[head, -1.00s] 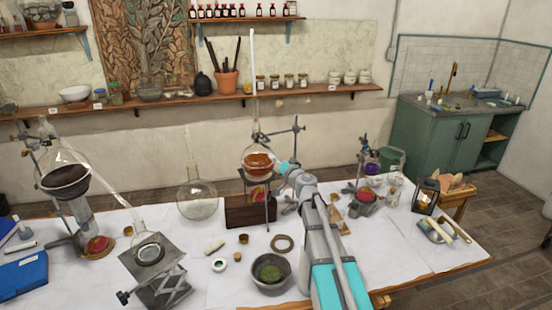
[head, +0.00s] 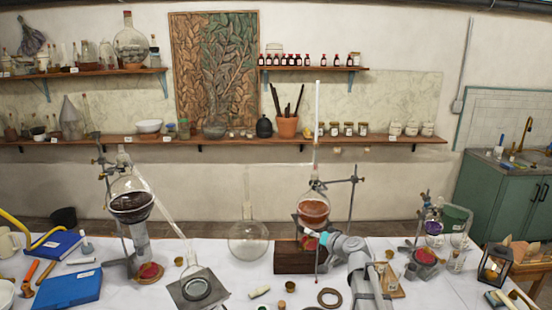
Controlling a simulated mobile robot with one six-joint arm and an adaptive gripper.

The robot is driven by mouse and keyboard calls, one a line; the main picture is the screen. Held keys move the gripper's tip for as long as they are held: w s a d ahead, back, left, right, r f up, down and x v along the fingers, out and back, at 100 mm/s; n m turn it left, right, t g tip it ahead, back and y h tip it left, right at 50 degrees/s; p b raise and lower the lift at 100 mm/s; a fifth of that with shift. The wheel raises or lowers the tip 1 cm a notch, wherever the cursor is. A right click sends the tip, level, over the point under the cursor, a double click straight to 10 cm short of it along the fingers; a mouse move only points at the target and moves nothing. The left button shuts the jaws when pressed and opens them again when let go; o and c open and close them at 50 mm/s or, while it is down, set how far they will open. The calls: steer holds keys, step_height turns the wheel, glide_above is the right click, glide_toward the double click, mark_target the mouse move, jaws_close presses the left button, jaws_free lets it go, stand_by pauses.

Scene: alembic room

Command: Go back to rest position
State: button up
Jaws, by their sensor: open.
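My arm (head: 350,250) reaches in from the lower right of the head view, over the white-covered table (head: 235,285). Its grey and cyan wrist parts show in front of the middle glass set-up. I cannot make out the gripper's fingers, and no held object shows. A round flask with orange-brown contents (head: 313,212) hangs on a stand just above and behind the wrist. The wooden block (head: 288,258) stands left of the wrist, and I cannot tell the gap between them.
A dark-filled flask (head: 130,203) on a stand and an empty round flask (head: 248,241) stand to the left. A purple flask (head: 433,228) and a lantern (head: 495,266) stand to the right. A ring (head: 329,297) lies near the front.

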steer(key=s+a+f+n+g, duration=0.2)
steer(key=s+a+f+g, duration=0.15)
steer(key=s+f, duration=0.35)
steer(key=s+d+f+g+h, duration=0.2)
steer(key=s+g, duration=0.1)
steer(key=s, duration=0.3)
steer(key=s+d+f+m+g+h, duration=0.1)
steer(key=s+d+f+g+h, duration=0.1)
steer(key=s, duration=0.5)
steer(key=s+d+f+g+h, duration=0.2)
steer(key=s+g+h, duration=0.1)
steer(key=s, duration=0.4)
steer(key=shift+d+f+m+g+h, duration=0.3)
steer(key=shift+f+g+h, duration=0.1)
steer(key=shift+g, duration=0.25)
steer(key=shift+w+a, duration=0.1)
stand_by(0.9)
